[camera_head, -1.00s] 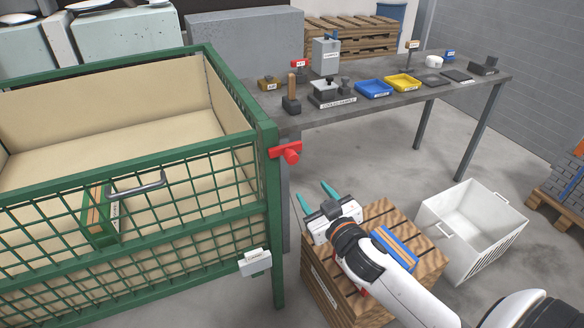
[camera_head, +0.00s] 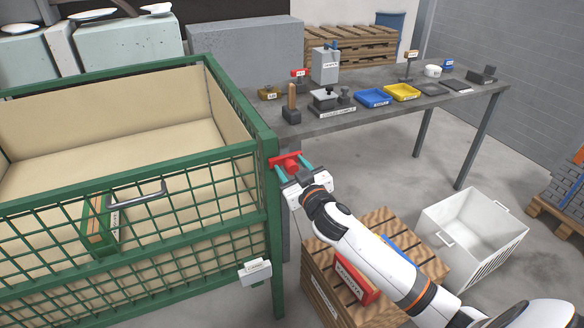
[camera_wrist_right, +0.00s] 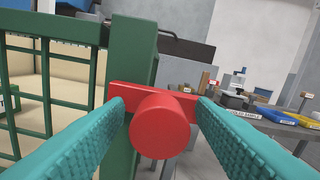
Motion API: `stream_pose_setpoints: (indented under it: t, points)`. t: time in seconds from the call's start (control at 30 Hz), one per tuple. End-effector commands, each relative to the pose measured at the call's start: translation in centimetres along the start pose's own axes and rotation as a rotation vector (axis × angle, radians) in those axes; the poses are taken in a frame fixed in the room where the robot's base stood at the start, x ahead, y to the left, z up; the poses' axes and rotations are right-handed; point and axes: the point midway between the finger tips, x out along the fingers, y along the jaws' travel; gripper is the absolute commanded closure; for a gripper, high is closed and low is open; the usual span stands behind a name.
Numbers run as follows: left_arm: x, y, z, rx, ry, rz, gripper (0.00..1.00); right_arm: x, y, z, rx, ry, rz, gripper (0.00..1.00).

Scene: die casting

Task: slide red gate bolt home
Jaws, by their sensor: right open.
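The red gate bolt (camera_head: 288,160) sits at the right corner post of the green mesh gate (camera_head: 150,206). In the right wrist view the round red knob of the bolt (camera_wrist_right: 160,126) faces the camera, with a flat red bar behind it beside the green post (camera_wrist_right: 131,60). My right gripper (camera_head: 294,170) is open, its teal fingers on either side of the knob. In the right wrist view the fingers (camera_wrist_right: 160,118) flank the knob with small gaps; I see no grip on it. My left gripper is in neither view.
A grey workbench (camera_head: 400,108) with blue and yellow trays stands behind to the right. A wooden crate (camera_head: 325,275) with a red box (camera_head: 356,282) stands below my right arm. A white bin (camera_head: 474,228) is on the floor to the right. A white tag (camera_head: 255,271) hangs on the gate.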

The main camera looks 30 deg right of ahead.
Motion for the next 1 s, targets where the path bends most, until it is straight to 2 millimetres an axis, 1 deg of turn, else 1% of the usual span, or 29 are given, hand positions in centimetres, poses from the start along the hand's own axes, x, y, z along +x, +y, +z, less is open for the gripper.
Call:
stream_pose_setpoints:
  t: [0.27, 0.3, 0.57, 0.7, 0.77, 0.9, 1.0]
  points:
    - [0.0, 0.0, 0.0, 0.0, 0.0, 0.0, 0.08, 0.1, 0.0, -0.1, 0.0, 0.001, 0.0, 0.5]
    - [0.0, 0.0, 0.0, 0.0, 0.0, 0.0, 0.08, 0.1, 0.0, -0.1, 0.0, 0.001, 0.0, 0.56]
    - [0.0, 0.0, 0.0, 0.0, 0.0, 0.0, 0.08, 0.1, 0.0, -0.1, 0.0, 0.001, 0.0, 0.99]
    - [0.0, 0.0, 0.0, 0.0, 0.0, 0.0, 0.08, 0.1, 0.1, 0.0, 0.0, 0.001, 0.0, 1.0]
    - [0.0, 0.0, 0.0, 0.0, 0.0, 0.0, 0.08, 0.1, 0.5, 0.0, 0.003, 0.001, 0.001, 1.0]
    - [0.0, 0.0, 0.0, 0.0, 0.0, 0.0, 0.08, 0.1, 2.7, 0.4, 0.006, 0.0, 0.002, 1.0]
    - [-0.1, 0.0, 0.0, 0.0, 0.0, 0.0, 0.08, 0.1, 4.0, 0.7, 0.005, 0.001, 0.002, 1.0]
